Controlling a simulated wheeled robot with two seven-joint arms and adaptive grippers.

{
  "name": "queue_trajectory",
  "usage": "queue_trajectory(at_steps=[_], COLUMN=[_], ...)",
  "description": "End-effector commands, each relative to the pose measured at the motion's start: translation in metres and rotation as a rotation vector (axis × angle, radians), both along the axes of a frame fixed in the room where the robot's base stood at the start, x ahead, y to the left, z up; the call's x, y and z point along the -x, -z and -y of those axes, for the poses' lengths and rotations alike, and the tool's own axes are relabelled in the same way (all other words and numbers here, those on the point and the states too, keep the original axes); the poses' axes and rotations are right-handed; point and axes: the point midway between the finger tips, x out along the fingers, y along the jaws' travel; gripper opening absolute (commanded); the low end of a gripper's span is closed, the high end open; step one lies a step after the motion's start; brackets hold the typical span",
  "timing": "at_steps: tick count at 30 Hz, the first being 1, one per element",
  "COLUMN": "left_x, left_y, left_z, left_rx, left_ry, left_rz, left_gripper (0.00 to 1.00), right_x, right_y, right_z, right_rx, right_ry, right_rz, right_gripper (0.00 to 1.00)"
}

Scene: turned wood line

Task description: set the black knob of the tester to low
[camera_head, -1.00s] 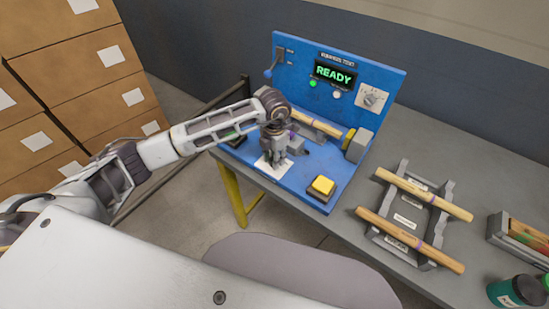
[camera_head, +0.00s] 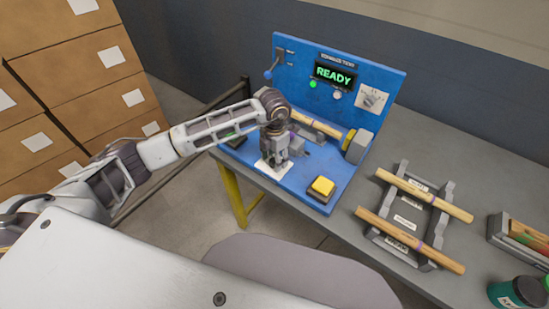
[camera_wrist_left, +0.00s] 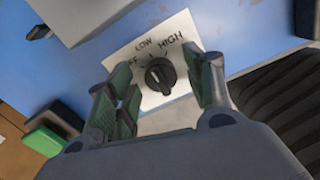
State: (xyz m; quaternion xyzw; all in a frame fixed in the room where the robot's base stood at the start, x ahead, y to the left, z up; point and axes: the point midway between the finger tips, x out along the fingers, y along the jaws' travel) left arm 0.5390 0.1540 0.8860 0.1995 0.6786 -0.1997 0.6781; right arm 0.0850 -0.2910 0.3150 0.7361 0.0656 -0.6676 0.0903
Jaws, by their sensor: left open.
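The blue tester (camera_head: 325,175) stands on the grey bench, and its screen reads READY. The black knob (camera_wrist_left: 160,75) sits on a white plate (camera_wrist_left: 190,28) marked LOW and HIGH, with a third label partly covered by a finger. I cannot tell for sure which mark the knob points to. My left gripper (camera_head: 273,162) points down over this plate, and the knob is hidden behind it in the head view. In the left wrist view, its open fingers (camera_wrist_left: 166,78) stand either side of the knob, with gaps. My right gripper is out of view.
A yellow button (camera_head: 322,187) is to the right of the plate. A turned wooden piece (camera_head: 315,124) lies in the tester behind my gripper. A grey dial (camera_head: 372,97) and a blue-tipped lever (camera_head: 270,73) are on the upright panel. A rack (camera_head: 408,215) holds two wooden pieces.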

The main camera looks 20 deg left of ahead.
Motion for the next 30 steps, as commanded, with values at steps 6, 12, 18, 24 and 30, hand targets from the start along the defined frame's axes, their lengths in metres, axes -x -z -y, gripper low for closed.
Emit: queue_trajectory(at_steps=[6,12,18,24,30], left_x=[-0.001,-0.001,-0.001,-0.001,-0.001], left_y=[-0.014,-0.039,-0.069,-0.097,-0.114], left_z=[0.000,0.000,0.000,0.000,0.000], left_rx=[0.000,-0.001,0.000,0.000,0.000], left_ry=[0.000,0.000,-0.001,0.000,-0.001], left_rz=[0.004,0.004,0.004,0.004,0.002], left_gripper=[0.53,0.53,0.53,0.53,0.53], right_x=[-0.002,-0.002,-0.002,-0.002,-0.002], right_y=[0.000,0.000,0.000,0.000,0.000], right_z=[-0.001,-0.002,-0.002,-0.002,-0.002], right_rx=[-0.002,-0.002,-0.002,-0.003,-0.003], right_ry=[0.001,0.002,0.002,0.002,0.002], right_rz=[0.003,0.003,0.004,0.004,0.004], right_gripper=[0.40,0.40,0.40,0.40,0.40])
